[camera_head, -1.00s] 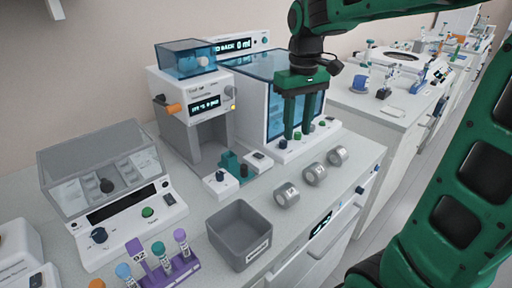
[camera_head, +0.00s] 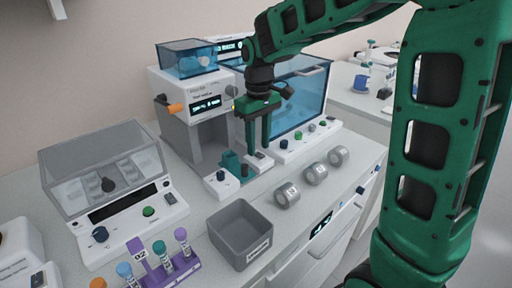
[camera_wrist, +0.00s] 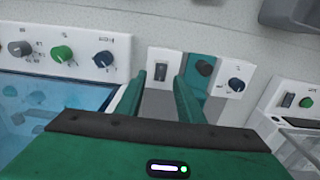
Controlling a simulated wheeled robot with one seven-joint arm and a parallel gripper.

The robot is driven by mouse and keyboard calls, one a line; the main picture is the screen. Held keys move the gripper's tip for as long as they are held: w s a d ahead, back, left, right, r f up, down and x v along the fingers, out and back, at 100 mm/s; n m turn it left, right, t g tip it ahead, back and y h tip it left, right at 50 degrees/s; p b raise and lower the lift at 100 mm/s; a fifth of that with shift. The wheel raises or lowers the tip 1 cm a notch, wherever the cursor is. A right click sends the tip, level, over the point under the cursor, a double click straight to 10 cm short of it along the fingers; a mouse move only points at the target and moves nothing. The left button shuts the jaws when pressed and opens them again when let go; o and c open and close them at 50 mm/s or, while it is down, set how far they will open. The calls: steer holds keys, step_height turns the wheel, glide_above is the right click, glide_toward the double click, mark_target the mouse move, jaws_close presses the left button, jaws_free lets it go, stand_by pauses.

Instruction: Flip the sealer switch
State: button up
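The sealer (camera_head: 196,98) is a white and grey machine with a lit display and an orange-tipped knob, at the centre of the head view. A dark rocker switch (camera_wrist: 161,75) sits on a small white block (camera_wrist: 153,58) at its foot. The other foot block carries a dark blue knob (camera_wrist: 237,84). A teal part with a dark knob (camera_wrist: 204,68) lies between them. My gripper (camera_head: 257,149) points down just above the switch block, fingers apart and empty. In the wrist view the switch shows between the fingertips. I cannot tell whether they touch the block.
A blue-windowed machine (camera_head: 303,100) with front knobs stands close to the right of my gripper. Several metal rolls (camera_head: 287,195), a grey bin (camera_head: 240,232) and a purple tube rack (camera_head: 172,268) are in front. A clear-lidded device (camera_head: 103,172) stands at left.

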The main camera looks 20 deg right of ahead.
steer(key=shift+f, duration=0.9)
